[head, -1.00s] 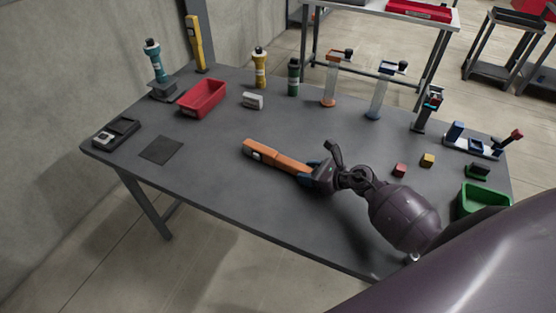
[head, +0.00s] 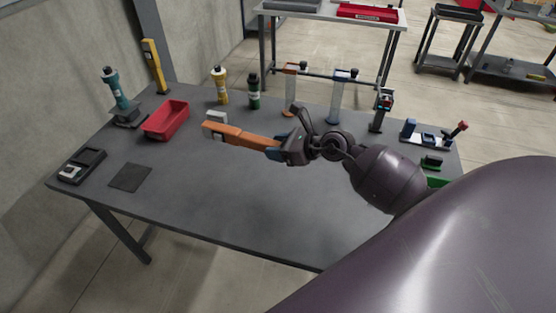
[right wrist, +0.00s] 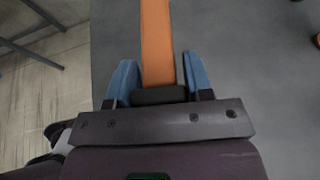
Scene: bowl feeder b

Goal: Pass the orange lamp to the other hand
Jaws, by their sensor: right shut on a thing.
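The orange lamp (head: 238,137) is a long flat orange bar with a pale patch near its far end. My right gripper (head: 279,150) is shut on its near end in the head view, and the lamp points left from the fingers. In the right wrist view the orange lamp (right wrist: 157,45) runs up the picture from between the blue fingers of my right gripper (right wrist: 158,85). A dark end piece of the lamp sits between the fingers. The lamp appears held above the grey table (head: 230,215). My left gripper is not in view.
A red bin (head: 166,121), a teal bottle on a stand (head: 115,90), a yellow bottle (head: 220,86) and a dark green bottle (head: 254,92) stand towards the back. A black device (head: 82,166) and dark mat (head: 130,177) lie left. The table's front middle is clear.

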